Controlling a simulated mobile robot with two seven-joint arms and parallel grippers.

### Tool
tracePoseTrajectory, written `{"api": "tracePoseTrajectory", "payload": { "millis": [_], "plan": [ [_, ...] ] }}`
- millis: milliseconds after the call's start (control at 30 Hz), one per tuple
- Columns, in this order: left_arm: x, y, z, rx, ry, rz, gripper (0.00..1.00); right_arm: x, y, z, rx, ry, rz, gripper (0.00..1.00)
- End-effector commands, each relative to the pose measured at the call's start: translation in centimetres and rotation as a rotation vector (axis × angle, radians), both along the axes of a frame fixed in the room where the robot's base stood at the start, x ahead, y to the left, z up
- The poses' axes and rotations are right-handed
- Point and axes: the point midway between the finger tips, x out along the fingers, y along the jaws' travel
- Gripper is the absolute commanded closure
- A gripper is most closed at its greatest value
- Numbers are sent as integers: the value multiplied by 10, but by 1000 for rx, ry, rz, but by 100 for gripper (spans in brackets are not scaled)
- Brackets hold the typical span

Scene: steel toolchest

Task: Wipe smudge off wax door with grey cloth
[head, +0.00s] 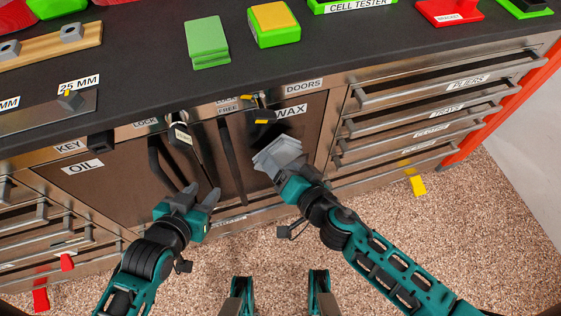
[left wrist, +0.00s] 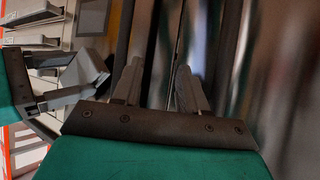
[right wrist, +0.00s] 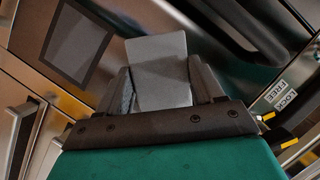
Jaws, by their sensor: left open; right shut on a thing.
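The wax door (head: 312,130) is the brown cabinet door under the WAX label (head: 291,111), right of the two dark vertical handles. My right gripper (head: 286,170) is shut on the grey cloth (head: 276,153), in front of the door's lower middle. The cloth (right wrist: 158,68) stands up between the fingers in the right wrist view; whether it touches the door is unclear. A dark square patch (right wrist: 78,42) shows left of the cloth there; I cannot tell if it is the smudge. My left gripper (head: 203,194) is open and empty, in front of the oil door (head: 110,192).
A yellow-marked latch (head: 262,117) sits at the door's top left. A tag (head: 182,134) hangs near the other handle. Drawers (head: 430,115) with bar handles lie to the right. The worktop above holds a green block (head: 207,42) and other items. Speckled floor (head: 390,240) is open below.

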Motion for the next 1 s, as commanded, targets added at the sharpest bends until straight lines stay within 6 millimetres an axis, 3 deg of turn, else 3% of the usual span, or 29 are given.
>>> {"api": "tracePoseTrajectory", "payload": {
  "millis": [1000],
  "plan": [
    [-1,0,1,1,3,0,57,13,4,0,0,-1,-1,62]
  ]
}}
